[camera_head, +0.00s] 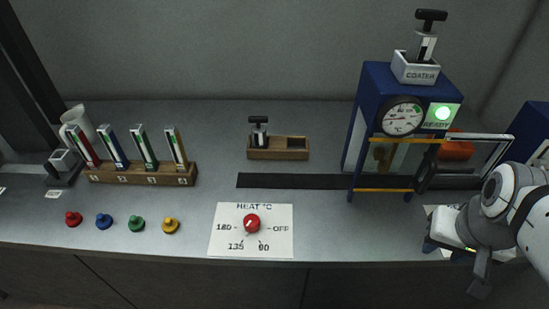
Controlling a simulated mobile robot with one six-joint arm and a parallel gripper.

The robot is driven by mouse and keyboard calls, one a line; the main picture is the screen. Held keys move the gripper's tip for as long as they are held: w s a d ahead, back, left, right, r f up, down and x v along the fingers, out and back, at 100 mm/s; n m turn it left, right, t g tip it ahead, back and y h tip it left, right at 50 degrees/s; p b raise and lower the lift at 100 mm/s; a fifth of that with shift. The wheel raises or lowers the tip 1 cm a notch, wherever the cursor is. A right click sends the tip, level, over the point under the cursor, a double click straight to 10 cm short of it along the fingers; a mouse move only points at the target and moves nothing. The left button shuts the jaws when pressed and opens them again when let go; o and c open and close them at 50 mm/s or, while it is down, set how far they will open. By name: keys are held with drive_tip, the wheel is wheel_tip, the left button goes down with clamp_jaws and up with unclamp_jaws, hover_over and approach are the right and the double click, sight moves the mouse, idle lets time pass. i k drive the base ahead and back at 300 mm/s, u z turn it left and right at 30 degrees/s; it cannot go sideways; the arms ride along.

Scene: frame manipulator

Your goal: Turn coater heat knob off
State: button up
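The heat knob (252,222) is a round red knob on a white plate (223,242) headed HEAT °C, near the bench's front edge. The plate is marked 180, 135, 90 and OFF, with OFF at the right. A small pale mark shows on the knob, but its setting is too small to tell. The blue coater (371,100) stands to the right, with a dial gauge (402,117) and a lit green READY lamp (442,113). My gripper (432,244) is at the far right by the front edge, well apart from the knob. Its fingers are too unclear to judge.
A wooden rack (130,174) with several coloured upright pieces stands at left. Red, blue, green and yellow pegs (104,221) stand before it. A wooden holder (276,154) with a black-handled stamp sits behind the knob. The bench between the knob and my gripper is clear.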

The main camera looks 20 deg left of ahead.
sight(252, 224)
drive_tip(key=u, duration=1.65)
drive_tip(key=k, duration=1.1)
drive_tip(key=z, duration=0.2)
drive_tip(key=i, duration=0.65)
drive_tip(key=u, duration=0.3)
